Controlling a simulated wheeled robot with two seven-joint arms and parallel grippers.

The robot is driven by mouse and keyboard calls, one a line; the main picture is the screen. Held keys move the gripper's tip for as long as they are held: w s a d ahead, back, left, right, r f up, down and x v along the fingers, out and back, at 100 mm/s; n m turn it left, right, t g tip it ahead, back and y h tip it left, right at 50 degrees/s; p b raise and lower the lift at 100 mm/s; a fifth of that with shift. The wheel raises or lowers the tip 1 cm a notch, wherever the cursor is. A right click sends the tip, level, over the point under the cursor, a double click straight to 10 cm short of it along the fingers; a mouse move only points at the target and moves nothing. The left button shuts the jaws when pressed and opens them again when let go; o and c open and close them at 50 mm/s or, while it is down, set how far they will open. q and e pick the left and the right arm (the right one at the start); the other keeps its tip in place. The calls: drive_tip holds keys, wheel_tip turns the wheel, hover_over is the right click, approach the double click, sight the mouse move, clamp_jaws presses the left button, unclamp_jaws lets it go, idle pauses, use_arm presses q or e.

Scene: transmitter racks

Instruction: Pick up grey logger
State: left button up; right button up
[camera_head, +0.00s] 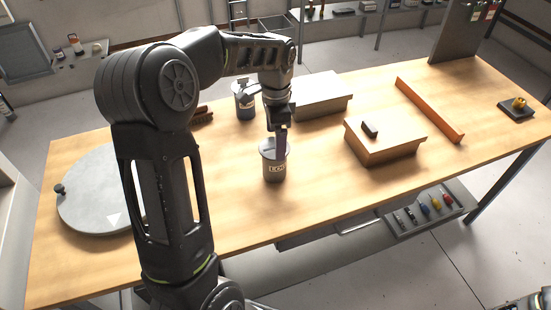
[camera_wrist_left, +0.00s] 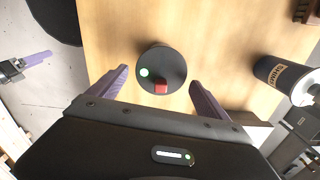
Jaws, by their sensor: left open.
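A grey cylinder, the likely logger (camera_head: 274,165), stands upright on the wooden table and has a pale label on its side. In the left wrist view its round dark top (camera_wrist_left: 158,66) shows a green light and a red block. My left gripper (camera_head: 279,137) points down at it from above. In the wrist view its purple fingers (camera_wrist_left: 160,88) are spread on either side of the top, with a gap visible, so it is open and empty. A purple finger-like part, probably of my right gripper (camera_wrist_left: 30,62), shows at the left edge; its opening is unclear.
A second labelled grey canister (camera_head: 245,103) stands behind; it also shows in the wrist view (camera_wrist_left: 280,75). A round grey disc (camera_head: 92,190) lies left. Boxes (camera_head: 385,143) (camera_head: 320,95) and an orange bar (camera_head: 430,110) are right and behind. The front table strip is clear.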

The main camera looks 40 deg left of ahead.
use_arm(q)
drive_tip(key=shift+f, duration=1.35)
drive_tip(key=shift+a+f+p, duration=0.1)
drive_tip(key=shift+f+p, duration=0.8)
drive_tip(key=shift+f, duration=1.7)
drive_tip(key=c, duration=1.7)
wheel_tip(320, 180, up, 10)
drive_tip(key=shift+r+b, duration=0.1)
drive_tip(key=shift+b, duration=0.65)
